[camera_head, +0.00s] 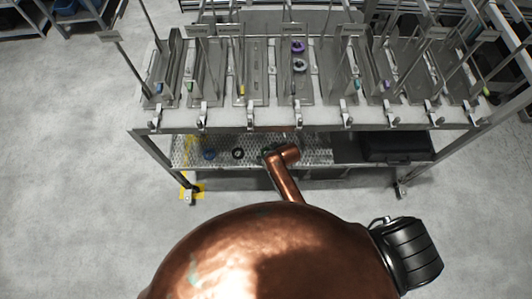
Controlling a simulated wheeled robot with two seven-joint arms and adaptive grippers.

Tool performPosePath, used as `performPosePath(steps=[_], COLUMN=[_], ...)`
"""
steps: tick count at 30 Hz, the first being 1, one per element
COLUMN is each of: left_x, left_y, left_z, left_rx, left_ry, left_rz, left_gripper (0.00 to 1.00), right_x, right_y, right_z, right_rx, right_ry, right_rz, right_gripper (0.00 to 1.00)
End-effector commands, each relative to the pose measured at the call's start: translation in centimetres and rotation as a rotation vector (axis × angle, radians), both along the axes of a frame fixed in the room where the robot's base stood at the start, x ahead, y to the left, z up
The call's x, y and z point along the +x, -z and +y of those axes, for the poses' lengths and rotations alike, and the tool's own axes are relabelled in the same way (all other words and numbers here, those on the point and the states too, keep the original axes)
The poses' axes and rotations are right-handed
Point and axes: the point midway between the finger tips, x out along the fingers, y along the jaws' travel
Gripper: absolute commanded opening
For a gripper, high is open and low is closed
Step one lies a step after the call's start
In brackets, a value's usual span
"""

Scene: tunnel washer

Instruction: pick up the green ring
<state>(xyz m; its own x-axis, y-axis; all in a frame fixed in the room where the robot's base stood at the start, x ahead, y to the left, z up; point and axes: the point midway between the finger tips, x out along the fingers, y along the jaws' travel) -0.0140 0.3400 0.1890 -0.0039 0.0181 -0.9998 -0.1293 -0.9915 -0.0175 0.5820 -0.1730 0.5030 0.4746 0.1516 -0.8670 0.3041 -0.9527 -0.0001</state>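I cannot make out a green ring for certain. A small green piece (190,87) shows at the front of one of the left bays of the metal rack (310,117), too small to tell its shape. A yellow-green spot (486,91) shows at the rack's right end. A purple ring (298,47) and a paler purple-and-white ring (299,65) lie in a middle bay. A blue ring-like piece (208,154) and a black ring (238,153) lie on the lower shelf (318,151). Neither gripper is in view.
A large rounded copper-coloured body (270,250) with a pipe (287,178) and a ribbed black cylinder (411,254) fills the bottom foreground and hides part of the shelf. A black case (397,147) sits at the shelf's right. Upright rods stand along the rack. Floor is clear left.

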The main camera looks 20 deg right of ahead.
Motion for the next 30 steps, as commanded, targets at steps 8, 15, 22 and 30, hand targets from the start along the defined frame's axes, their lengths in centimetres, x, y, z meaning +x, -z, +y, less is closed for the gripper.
performPosePath(steps=[8, 15, 22, 30], left_x=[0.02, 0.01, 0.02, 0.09], left_y=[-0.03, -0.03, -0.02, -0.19], left_z=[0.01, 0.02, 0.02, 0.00], left_rx=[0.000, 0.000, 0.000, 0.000], left_ry=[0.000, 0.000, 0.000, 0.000], left_rz=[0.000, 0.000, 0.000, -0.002], left_gripper=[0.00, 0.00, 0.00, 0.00], right_x=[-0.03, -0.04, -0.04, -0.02], right_y=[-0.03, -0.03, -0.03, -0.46], right_z=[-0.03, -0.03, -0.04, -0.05], right_rx=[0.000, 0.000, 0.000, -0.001], right_ry=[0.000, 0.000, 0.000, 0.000], right_rz=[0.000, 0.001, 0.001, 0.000], right_gripper=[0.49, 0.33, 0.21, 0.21])
